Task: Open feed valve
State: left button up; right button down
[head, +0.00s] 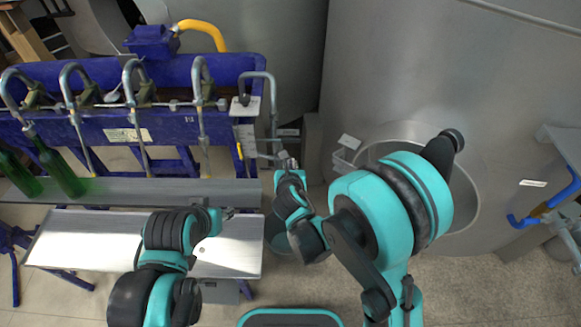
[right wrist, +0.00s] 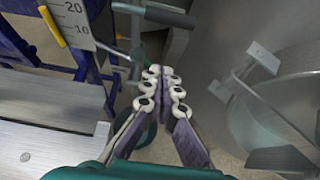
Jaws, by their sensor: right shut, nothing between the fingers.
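A grey pipe with a short side lever (head: 268,156) comes down at the right end of the blue filling machine; it may be the feed valve, though no label shows. In the right wrist view the pipe (right wrist: 138,50) stands just beyond my fingers. My right gripper (head: 286,161) is shut and empty, close beside the lower end of this pipe. In the right wrist view its fingers (right wrist: 162,72) are together; I cannot tell whether they touch the pipe. My left gripper (head: 228,213) is small in view above the metal tray, and its opening is unclear.
Green bottles (head: 58,168) lean on the shelf (head: 160,190) at the left. A silver tray (head: 235,257) lies in front. A large steel tank (head: 400,75) with a round hatch fills the right side. A blue-handled fitting (head: 545,208) sits at far right.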

jog(key=b+x, duration=0.2)
jog(key=x, duration=0.4)
jog(key=r, duration=0.4)
jog(key=shift+w, duration=0.2)
jog(key=shift+a, duration=0.1)
